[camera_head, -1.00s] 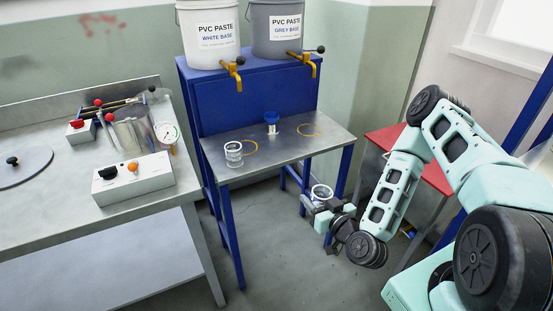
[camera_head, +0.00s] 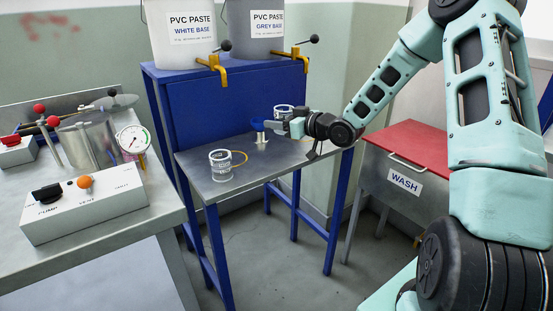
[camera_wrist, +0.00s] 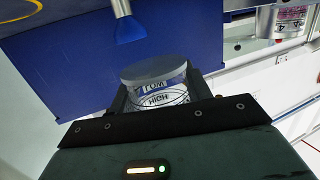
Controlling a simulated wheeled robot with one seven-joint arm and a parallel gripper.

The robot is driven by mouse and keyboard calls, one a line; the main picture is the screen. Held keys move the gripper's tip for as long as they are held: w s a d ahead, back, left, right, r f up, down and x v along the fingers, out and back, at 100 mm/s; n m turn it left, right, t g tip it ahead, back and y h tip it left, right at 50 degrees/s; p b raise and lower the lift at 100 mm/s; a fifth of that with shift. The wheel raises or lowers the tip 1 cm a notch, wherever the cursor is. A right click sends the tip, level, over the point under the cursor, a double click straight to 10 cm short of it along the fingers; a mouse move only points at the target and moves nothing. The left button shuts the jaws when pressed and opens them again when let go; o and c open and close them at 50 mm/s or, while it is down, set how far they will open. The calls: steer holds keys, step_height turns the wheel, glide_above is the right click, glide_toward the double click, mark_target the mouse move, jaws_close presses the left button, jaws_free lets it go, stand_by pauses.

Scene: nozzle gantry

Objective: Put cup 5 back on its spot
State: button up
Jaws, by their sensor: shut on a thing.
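My gripper (camera_head: 297,126) is shut on a clear cup (camera_head: 283,111), held above the back right of the steel table (camera_head: 205,190). In the wrist view the held cup (camera_wrist: 158,82) sits between the fingers, with LOW and HIGH marks; its number is not readable. That view appears upside down. A yellow ring (camera_head: 241,157) marks the table, beside another clear cup (camera_head: 221,166). The second ring seen earlier at the table's right is hidden by my gripper in the head view. A yellow ring (camera_wrist: 20,10) shows at the wrist view's upper left; I cannot tell which.
A blue funnel-like piece (camera_head: 259,126) stands on the table close to my gripper. Yellow taps (camera_head: 218,68) of the paste buckets overhang the table. A red-topped WASH box (camera_head: 404,182) stands at right. The table's front right is clear.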

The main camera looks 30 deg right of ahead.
mark_target(279, 155)
step_height(279, 155, down, 9)
steer(key=shift+r+b, duration=0.2)
steer(key=shift+b, duration=0.35)
steer(key=shift+f, duration=0.15)
steer(key=o, duration=0.9)
steer(key=shift+o, duration=0.2)
steer(key=shift+s+d+r, duration=0.15)
steer(key=shift+s+r, duration=0.05)
steer(key=shift+s, duration=0.1)
steer(key=v, duration=1.1)
steer(key=shift+s+p, duration=0.25)
steer(key=shift+p, duration=0.1)
